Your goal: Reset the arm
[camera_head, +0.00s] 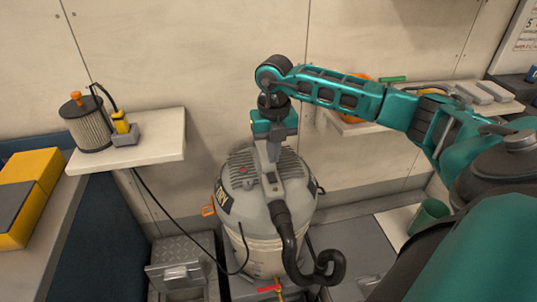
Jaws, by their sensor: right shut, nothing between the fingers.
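My right arm (345,92) is teal and black. It reaches in from the right and bends down at the wrist over the middle of the view. My right gripper (273,152) points down with its fingers closed and empty, just above or at the top of a grey vacuum (240,178). I cannot tell whether the fingertips touch the vacuum's lid. My left gripper is not in view.
A left shelf (165,150) holds a filter canister (87,122) and a yellow device (122,122). A black cable hangs from this shelf. A black hose (290,245) curls in front of the vacuum. A metal box (180,275) stands on the floor. A green cup (428,215) is at right.

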